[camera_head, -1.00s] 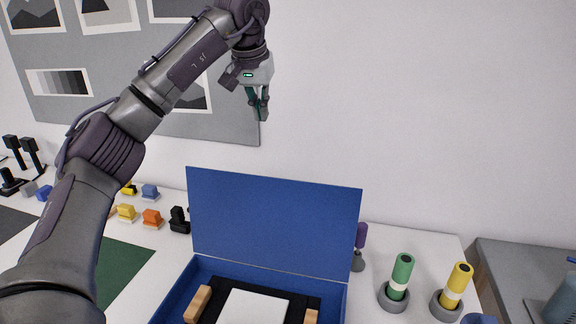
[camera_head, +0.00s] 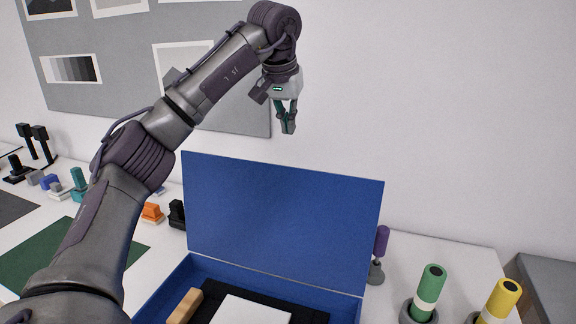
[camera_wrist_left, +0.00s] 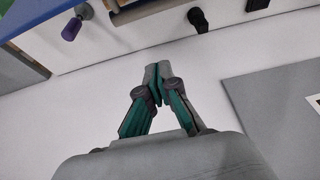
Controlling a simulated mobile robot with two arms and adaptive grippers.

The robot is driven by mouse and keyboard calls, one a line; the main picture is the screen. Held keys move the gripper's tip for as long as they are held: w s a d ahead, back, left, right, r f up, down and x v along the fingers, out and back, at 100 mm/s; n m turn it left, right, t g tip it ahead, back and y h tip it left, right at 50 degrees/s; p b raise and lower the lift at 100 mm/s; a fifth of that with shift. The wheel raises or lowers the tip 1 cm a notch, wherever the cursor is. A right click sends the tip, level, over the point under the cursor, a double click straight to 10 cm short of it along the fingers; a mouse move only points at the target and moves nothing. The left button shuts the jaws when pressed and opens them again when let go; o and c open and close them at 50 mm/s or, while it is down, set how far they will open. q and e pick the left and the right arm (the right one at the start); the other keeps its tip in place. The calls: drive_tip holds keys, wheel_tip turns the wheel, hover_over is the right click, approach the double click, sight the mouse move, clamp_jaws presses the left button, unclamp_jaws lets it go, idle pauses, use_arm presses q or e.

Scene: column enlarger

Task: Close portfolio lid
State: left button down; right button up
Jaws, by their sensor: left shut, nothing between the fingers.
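The blue portfolio box (camera_head: 168,286) stands on the white table, with its blue lid (camera_head: 282,222) raised nearly upright at the back. Inside it are a black lining (camera_head: 262,296), a white sheet (camera_head: 250,312) and a light wooden block (camera_head: 184,306). My left gripper (camera_head: 288,130) is in the air above the lid's top edge, apart from it, pointing down and shut with nothing in it. In the left wrist view its fingertips (camera_wrist_left: 157,82) meet, and a blue piece (camera_wrist_left: 32,14) shows at the top left. My right gripper is not in view.
A green bottle (camera_head: 430,288), a yellow bottle (camera_head: 500,302) and a purple-handled tool (camera_head: 380,246) stand right of the box. Small coloured blocks, including an orange one (camera_head: 151,212), and a green mat (camera_head: 65,255) lie left. The wall behind carries a grey board (camera_head: 120,90).

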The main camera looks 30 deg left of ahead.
use_arm(q)
wheel_tip(320, 180, down, 9)
drive_tip(key=p, duration=0.2)
drive_tip(key=shift+s+p, duration=0.35)
drive_tip(key=shift+s, duration=0.05)
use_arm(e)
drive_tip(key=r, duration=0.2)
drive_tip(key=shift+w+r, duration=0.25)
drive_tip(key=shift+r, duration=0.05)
use_arm(q)
drive_tip(key=shift+d+f, duration=0.1)
